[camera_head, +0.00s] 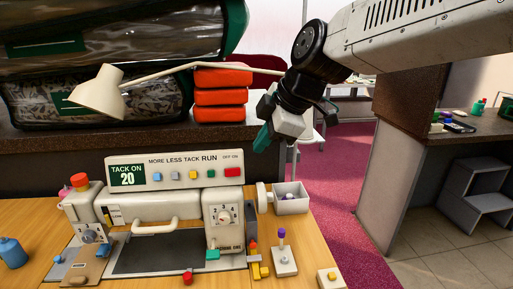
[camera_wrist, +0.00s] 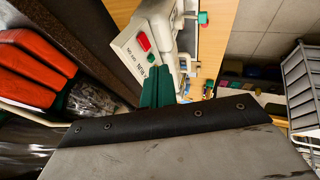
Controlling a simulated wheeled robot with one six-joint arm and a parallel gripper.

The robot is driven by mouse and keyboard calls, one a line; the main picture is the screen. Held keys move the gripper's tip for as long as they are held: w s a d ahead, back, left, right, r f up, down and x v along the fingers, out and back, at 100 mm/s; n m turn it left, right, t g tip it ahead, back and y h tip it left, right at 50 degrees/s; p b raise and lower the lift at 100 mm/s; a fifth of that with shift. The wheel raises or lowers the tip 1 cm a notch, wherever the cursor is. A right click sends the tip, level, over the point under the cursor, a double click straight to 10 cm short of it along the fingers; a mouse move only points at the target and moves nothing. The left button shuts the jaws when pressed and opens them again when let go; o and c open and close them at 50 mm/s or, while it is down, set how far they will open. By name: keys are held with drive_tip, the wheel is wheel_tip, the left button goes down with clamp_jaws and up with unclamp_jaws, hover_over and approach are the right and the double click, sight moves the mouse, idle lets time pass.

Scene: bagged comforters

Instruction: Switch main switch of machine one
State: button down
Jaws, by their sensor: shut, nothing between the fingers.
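The machine (camera_head: 160,205) stands on a wooden table, with a white control panel (camera_head: 175,170) at its back. The panel reads "TACK ON 20", "MORE LESS TACK RUN" and "OFF ON". A red button (camera_head: 232,172) sits at its right end under "OFF ON", beside a small green button (camera_head: 211,173). The red button also shows in the wrist view (camera_wrist: 143,41). My gripper (camera_head: 262,138) is above and to the right of the panel, apart from it. Its green fingers are shut and empty; in the wrist view they (camera_wrist: 157,88) are together beside the panel.
A beige lamp (camera_head: 100,92) reaches across behind the panel. Stacked orange blocks (camera_head: 221,95) and bagged comforters (camera_head: 90,60) sit on the dark counter behind. A grey bin (camera_head: 290,198) and a purple-topped lever (camera_head: 283,255) stand right of the machine.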

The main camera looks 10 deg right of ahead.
drive_tip(key=shift+s+a+f, duration=0.1)
drive_tip(key=shift+s+a, duration=0.2)
drive_tip(key=shift+a, duration=0.4)
approach(227, 176)
wheel_tip(227, 176, down, 4)
drive_tip(key=s+a, duration=0.2)
drive_tip(key=w, duration=0.2)
drive_tip(key=shift+w+d+f, duration=0.1)
drive_tip(key=shift+w+f, duration=0.3)
drive_tip(key=shift+w, duration=0.5)
drive_tip(key=shift+w, duration=0.1)
